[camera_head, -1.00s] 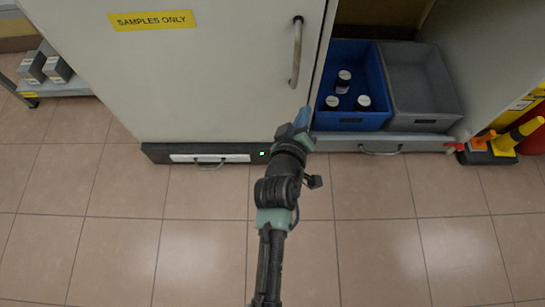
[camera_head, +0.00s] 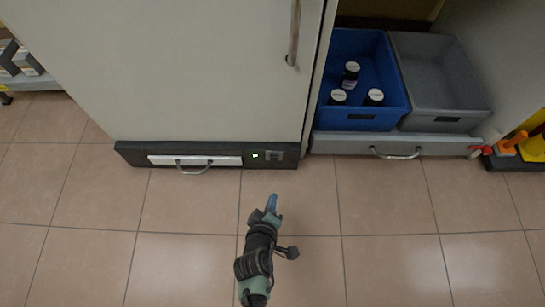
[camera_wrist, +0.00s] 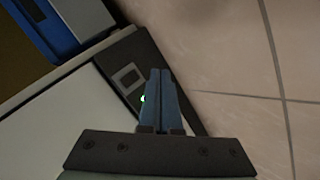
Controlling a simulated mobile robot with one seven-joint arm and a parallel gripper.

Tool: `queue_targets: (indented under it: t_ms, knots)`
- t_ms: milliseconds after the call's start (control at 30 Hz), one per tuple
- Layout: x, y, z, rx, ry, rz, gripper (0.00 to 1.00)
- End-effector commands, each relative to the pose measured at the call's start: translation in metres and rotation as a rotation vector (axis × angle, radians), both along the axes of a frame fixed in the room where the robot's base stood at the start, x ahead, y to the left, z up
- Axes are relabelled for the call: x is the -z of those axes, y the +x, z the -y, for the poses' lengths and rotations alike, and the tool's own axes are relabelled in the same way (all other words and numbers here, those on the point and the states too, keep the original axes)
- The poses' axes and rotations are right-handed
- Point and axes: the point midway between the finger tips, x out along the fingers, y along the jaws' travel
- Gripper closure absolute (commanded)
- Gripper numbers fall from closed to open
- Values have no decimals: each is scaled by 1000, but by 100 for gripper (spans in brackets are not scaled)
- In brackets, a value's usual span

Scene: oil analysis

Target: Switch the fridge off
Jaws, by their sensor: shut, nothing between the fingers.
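The fridge (camera_head: 190,65) is a large pale cabinet with a vertical bar handle (camera_head: 294,35) at the right of its door. A dark panel (camera_head: 225,153) runs along its base, with a small lit green light (camera_head: 255,155) and a small grey switch (camera_head: 274,155) to its right. In the wrist view the switch (camera_wrist: 128,78) is a grey-framed square on the dark panel, and the green light (camera_wrist: 143,99) shows by the left finger. My gripper (camera_head: 272,202) is shut and empty, in front of the panel and apart from it. Its blue fingers (camera_wrist: 160,100) point towards the panel.
Right of the fridge, a blue crate (camera_head: 362,120) holds several dark bottles with white caps, beside an empty grey crate (camera_head: 440,85). The tiled floor (camera_head: 390,220) in front is clear.

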Motion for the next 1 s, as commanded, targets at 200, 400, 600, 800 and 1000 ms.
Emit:
queue_targets:
  t_ms: [200,400,600,800,1000]
  knots:
    - [-1,0,0,0,0,0,100]
    - [-2,10,0,-1,0,2,100]
    - [-5,37,0,-2,1,4,100]
    - [-8,64,0,-2,1,3,100]
    - [-10,82,-1,-1,0,2,100]
